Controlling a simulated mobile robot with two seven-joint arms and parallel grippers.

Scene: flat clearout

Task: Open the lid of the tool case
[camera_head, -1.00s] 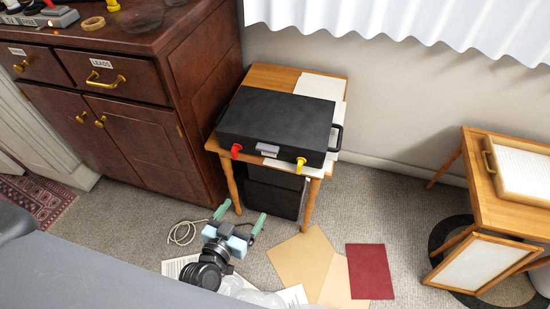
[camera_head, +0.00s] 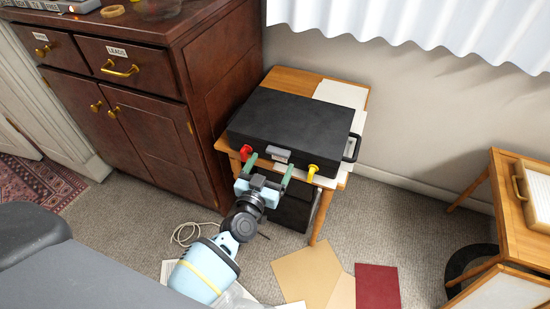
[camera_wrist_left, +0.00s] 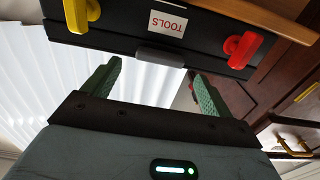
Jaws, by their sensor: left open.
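The black tool case (camera_head: 292,118) lies with its lid down on a small wooden table. Its front has a red latch (camera_head: 246,152), a yellow latch (camera_head: 312,172) and a grey tab (camera_head: 278,155) between them. In the left wrist view the case front appears upside down, with a TOOLS label (camera_wrist_left: 166,23) and the grey tab (camera_wrist_left: 160,56). My left gripper (camera_head: 269,168) is open and empty just in front of the case, fingers to either side of the grey tab. A gap shows between the fingers (camera_wrist_left: 156,78) and the case. My right gripper is not in view.
The small table (camera_head: 290,76) bears white papers (camera_head: 340,93) beside the case. A dark wooden cabinet (camera_head: 150,130) stands close on the left. A black box (camera_head: 292,209) is under the table. Folders (camera_head: 308,272) lie on the floor. Another wooden table (camera_head: 510,207) stands at right.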

